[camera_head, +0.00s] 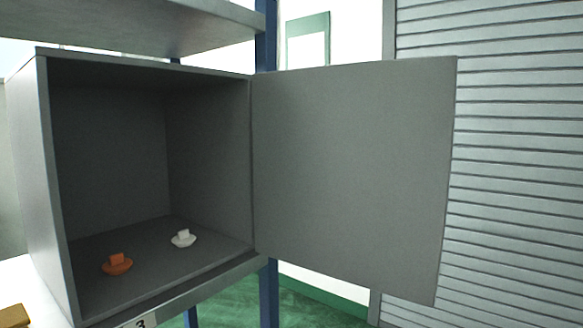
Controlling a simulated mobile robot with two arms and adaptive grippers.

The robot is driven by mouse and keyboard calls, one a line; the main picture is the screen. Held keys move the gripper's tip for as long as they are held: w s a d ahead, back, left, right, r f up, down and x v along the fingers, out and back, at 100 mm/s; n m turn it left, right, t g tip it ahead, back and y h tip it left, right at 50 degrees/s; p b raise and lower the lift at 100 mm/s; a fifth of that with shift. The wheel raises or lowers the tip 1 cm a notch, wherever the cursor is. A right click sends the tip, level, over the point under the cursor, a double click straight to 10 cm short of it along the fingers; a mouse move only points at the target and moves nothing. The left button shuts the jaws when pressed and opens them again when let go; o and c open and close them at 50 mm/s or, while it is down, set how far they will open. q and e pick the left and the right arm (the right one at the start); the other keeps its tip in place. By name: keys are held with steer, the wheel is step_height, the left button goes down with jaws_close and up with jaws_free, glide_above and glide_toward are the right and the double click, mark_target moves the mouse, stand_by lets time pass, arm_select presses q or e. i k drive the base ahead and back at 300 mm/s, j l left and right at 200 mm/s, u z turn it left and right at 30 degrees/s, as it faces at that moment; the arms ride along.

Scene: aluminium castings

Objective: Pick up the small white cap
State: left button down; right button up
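The small white cap (183,239) lies on the floor of an open grey cabinet (46,190), towards the right side and a little back. It has a round base with a raised block on top. An orange cap (117,265) of similar shape lies to its left and nearer the front edge. The two caps are apart. Neither of my grippers shows in the head view.
The cabinet door (350,175) stands swung open to the right. A grey shelf (140,25) hangs above the cabinet, and blue posts (268,290) stand behind. A brown object (14,316) is at the lower left. The cabinet front is unobstructed.

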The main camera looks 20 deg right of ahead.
mark_target(183, 239)
steer(key=i+l+u, duration=0.1)
steer(key=l+u, duration=0.8)
steer(key=l, duration=0.15)
steer(key=k+l+u, duration=0.1)
steer(key=l+u, duration=0.35)
steer(key=k+l, duration=0.1)
steer(key=l, duration=0.7)
steer(key=k+l, duration=0.15)
steer(key=l, duration=0.25)
steer(key=l+u, duration=0.1)
steer(key=l, duration=0.35)
steer(key=k+j, duration=0.1)
steer(key=j, duration=0.15)
steer(key=k+j, duration=0.1)
steer(key=j, duration=0.2)
